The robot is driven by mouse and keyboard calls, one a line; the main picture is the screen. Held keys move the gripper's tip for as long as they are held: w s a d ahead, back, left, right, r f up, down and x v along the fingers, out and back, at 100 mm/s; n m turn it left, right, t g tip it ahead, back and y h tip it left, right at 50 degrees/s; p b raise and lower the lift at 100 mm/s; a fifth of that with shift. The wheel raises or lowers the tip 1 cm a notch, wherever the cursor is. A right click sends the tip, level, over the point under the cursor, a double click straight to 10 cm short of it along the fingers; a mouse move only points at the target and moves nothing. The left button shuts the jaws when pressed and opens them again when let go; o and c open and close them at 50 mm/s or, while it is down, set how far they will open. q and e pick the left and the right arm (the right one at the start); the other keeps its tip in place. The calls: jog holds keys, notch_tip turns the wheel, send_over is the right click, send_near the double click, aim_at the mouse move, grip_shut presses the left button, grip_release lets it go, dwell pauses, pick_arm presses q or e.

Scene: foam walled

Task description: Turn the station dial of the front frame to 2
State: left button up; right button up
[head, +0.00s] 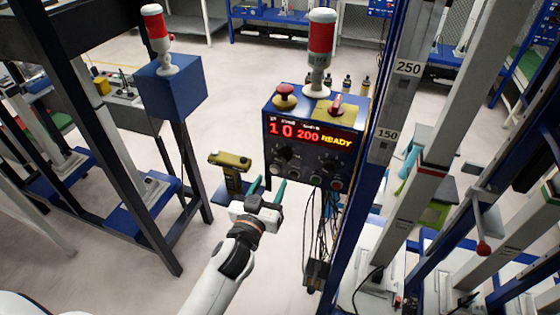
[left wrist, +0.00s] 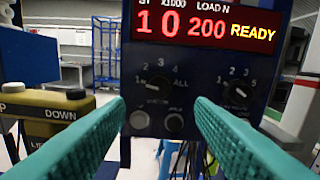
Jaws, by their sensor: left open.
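The control box (head: 312,135) stands on the front frame, its red display reading 1 0 200 READY. The station dial (left wrist: 157,87) is the left black knob below the display, with 2, 3, 4 and ALL printed around it; its white mark seems to point left, below the 2. In the head view the dial (head: 283,153) sits at the panel's left side. My left gripper (head: 268,190) is open and empty, in front of and below the dial. Its two green fingers (left wrist: 160,115) point at the panel, apart from the knob. My right gripper is not in view.
A second dial (left wrist: 239,93) is to the right. Round buttons (left wrist: 174,122) lie below. A yellow pendant (head: 230,162) marked DOWN is left of my gripper. A red mushroom button (head: 285,91) and lamp tower (head: 320,50) top the box. A blue post (head: 364,175) stands right; cables hang below.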

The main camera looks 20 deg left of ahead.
aim_at(281, 161)
pick_arm(q)
jog(key=w+p, duration=0.1)
jog(key=w, duration=0.5)
jog(key=shift+w, duration=0.25)
jog(key=shift+w+f, duration=0.1)
jog(key=shift+w, duration=0.45)
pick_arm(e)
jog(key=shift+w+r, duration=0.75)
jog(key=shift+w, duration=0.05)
pick_arm(q)
jog(key=c, duration=1)
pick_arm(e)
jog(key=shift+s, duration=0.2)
pick_arm(q)
jog(key=shift+m, duration=0.4)
jog(key=m, duration=0.3)
jog(key=shift+m, duration=2)
